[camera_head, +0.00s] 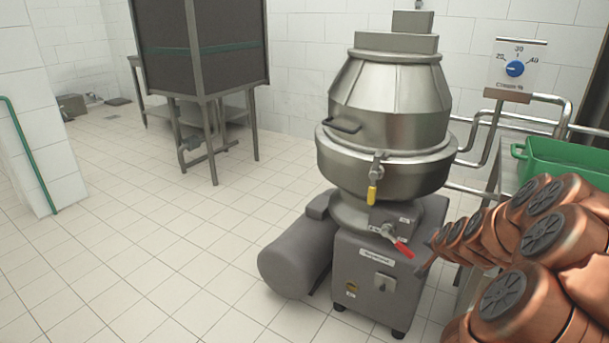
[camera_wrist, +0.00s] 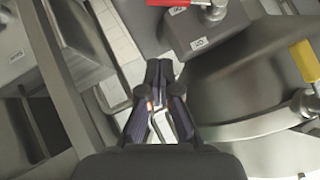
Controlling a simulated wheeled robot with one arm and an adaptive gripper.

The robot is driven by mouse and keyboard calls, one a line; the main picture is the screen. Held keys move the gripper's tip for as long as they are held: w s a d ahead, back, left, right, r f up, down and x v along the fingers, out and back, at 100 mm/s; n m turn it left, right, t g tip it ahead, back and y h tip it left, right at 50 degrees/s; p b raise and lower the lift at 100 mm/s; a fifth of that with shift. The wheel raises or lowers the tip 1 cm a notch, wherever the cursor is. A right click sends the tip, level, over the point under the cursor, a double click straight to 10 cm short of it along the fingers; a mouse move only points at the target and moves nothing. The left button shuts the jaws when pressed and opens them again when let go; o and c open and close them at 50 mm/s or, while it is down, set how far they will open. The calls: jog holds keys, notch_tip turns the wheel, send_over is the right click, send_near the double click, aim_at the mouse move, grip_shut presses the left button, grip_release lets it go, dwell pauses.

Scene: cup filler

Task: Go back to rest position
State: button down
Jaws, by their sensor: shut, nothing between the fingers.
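My gripper (camera_wrist: 158,72) points away from the camera in the wrist view, its dark fingers close together with nothing between them. In the head view my copper-coloured arm comes in from the lower right, and its end reaches close to the machine's red-handled valve; the fingers are not clear there. The steel separator machine (camera_head: 385,130) stands upright in the middle of the head view. Its red handle (camera_head: 403,249) is low on the front, and it also shows at the top of the wrist view (camera_wrist: 216,3). Its yellow handle (camera_head: 372,196) hangs down below the bowl.
A green bin (camera_head: 565,160) stands on a bench at the right. A blue dial (camera_head: 515,69) is on a wall panel behind. Steel pipes run beside the machine. A dark cabinet on legs (camera_head: 200,45) stands at the back left. The tiled floor at left is clear.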

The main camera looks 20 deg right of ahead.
jog(key=s+a+r+n+g+y+p, duration=0.1)
jog(key=a+r+n+y+p, duration=0.15)
jog(key=a+r+p, duration=0.55)
jog(key=s+a+r+n+g+y+p, duration=0.1)
jog(key=a+r+n+p, duration=0.2)
jog(key=a, duration=0.9)
jog(key=s+a+r+n+g+y+p, duration=0.15)
jog(key=a+r+p, duration=0.25)
jog(key=a+r, duration=0.5)
jog(key=s+a+r+n+g+p, duration=0.2)
jog(key=s+a+r+p, duration=0.2)
jog(key=s, duration=0.4)
jog(key=s+a+r+n+g+p, duration=0.2)
jog(key=s+a+r+p, duration=0.3)
jog(key=s, duration=0.3)
jog(key=s+a+r+n+g+p, duration=0.2)
jog(key=s+a+r+p, duration=0.3)
jog(key=s+r, duration=0.2)
jog(key=shift+s+g, duration=0.35)
jog(key=shift+s, duration=0.1)
jog(key=shift+d, duration=0.15)
